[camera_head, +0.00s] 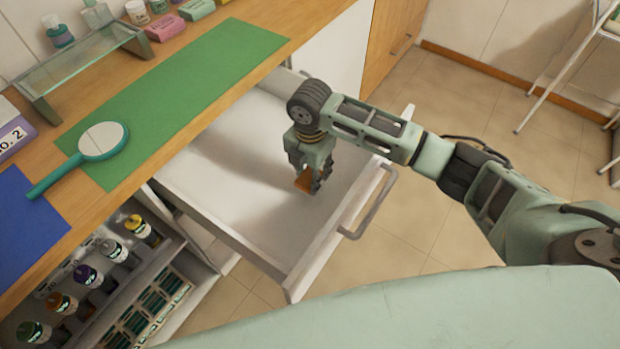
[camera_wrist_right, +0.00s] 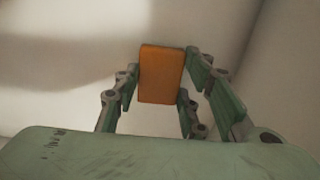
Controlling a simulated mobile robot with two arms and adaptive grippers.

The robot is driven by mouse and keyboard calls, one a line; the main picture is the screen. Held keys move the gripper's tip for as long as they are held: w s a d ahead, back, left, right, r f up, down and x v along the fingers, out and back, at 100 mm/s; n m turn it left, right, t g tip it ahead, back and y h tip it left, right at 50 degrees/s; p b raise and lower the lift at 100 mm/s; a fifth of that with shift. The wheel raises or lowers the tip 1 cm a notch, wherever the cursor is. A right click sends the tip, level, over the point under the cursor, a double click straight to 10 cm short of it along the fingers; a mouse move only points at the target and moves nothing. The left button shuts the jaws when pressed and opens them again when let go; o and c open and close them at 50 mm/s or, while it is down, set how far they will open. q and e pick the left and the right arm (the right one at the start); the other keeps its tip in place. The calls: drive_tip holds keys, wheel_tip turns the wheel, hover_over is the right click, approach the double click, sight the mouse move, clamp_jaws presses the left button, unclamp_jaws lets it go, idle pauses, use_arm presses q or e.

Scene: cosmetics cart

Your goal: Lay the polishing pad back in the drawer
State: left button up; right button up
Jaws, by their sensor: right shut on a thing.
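The orange polishing pad (camera_head: 303,183) is a small block between the fingers of my right gripper (camera_head: 308,180). In the right wrist view the pad (camera_wrist_right: 161,74) sits between the fingertips of the gripper (camera_wrist_right: 165,95). The white drawer (camera_head: 222,185) is pulled open and looks otherwise empty. My right gripper points down inside the drawer, toward its front right side. I cannot tell whether the pad touches the drawer floor. My left gripper is not in view.
The drawer handle (camera_head: 372,208) sticks out at the front. The counter holds a green mat (camera_head: 190,90), a teal hand mirror (camera_head: 102,142), a blue mat (camera_head: 25,230) and a glass shelf (camera_head: 85,62). Several bottles (camera_head: 88,276) stand in a rack below.

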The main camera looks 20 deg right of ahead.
sight(310, 176)
drive_tip(key=shift+f, duration=1.5)
drive_tip(key=shift+f, duration=0.2)
drive_tip(key=o, duration=1)
drive_tip(key=shift+r, duration=0.1)
wheel_tip(310, 176, up, 12)
drive_tip(key=shift+r, duration=0.15)
